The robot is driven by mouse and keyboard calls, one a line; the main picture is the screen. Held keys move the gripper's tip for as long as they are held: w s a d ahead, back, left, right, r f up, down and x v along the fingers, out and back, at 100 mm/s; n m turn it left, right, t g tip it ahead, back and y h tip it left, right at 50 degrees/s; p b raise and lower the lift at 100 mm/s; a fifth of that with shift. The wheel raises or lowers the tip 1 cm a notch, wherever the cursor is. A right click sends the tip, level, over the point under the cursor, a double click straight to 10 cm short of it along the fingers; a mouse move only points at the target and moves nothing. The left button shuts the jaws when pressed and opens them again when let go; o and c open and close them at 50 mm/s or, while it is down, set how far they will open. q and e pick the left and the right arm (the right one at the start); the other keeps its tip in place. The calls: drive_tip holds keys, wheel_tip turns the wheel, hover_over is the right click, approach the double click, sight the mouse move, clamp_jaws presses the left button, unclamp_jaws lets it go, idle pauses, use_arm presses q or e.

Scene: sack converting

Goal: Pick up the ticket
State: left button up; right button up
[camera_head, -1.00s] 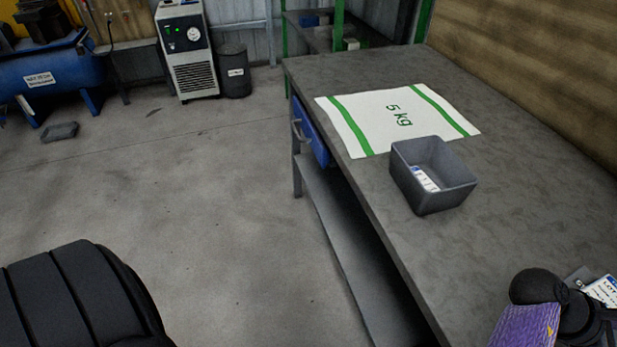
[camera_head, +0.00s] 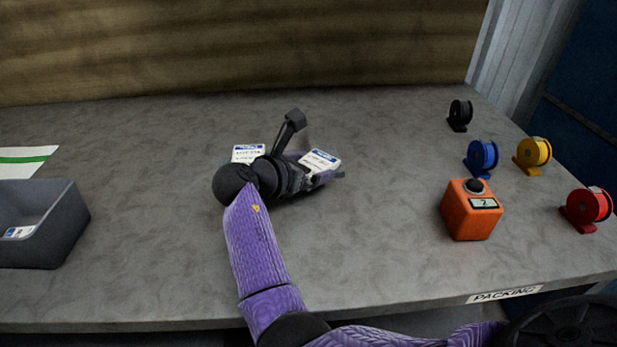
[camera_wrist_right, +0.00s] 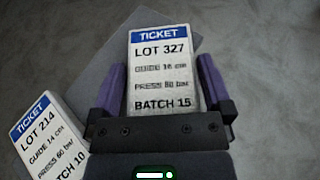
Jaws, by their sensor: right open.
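My right gripper (camera_head: 316,150) is low over the grey bench top (camera_head: 390,270), its jaws open. In the right wrist view, a white ticket with a blue header, reading LOT 327 (camera_wrist_right: 165,72), lies between the two purple fingers (camera_wrist_right: 160,88), with a gap on each side. It appears in the head view as the ticket (camera_head: 320,160) at the gripper. A second ticket, LOT 214 (camera_wrist_right: 42,140), lies tilted outside the left finger; in the head view it seems to be the ticket (camera_head: 248,153) left of the gripper. My left gripper is out of view.
A grey sheet (camera_wrist_right: 190,35) lies under the LOT 327 ticket. A grey bin (camera_head: 65,235) stands at left, beside a green-striped sack (camera_head: 25,160). An orange box (camera_head: 470,215) with a display and several coloured spools (camera_head: 482,155) stand at right. The bench between is clear.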

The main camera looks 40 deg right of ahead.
drive_tip(key=shift+r, duration=0.15)
drive_tip(key=shift+c, duration=0.3)
drive_tip(key=c, duration=1)
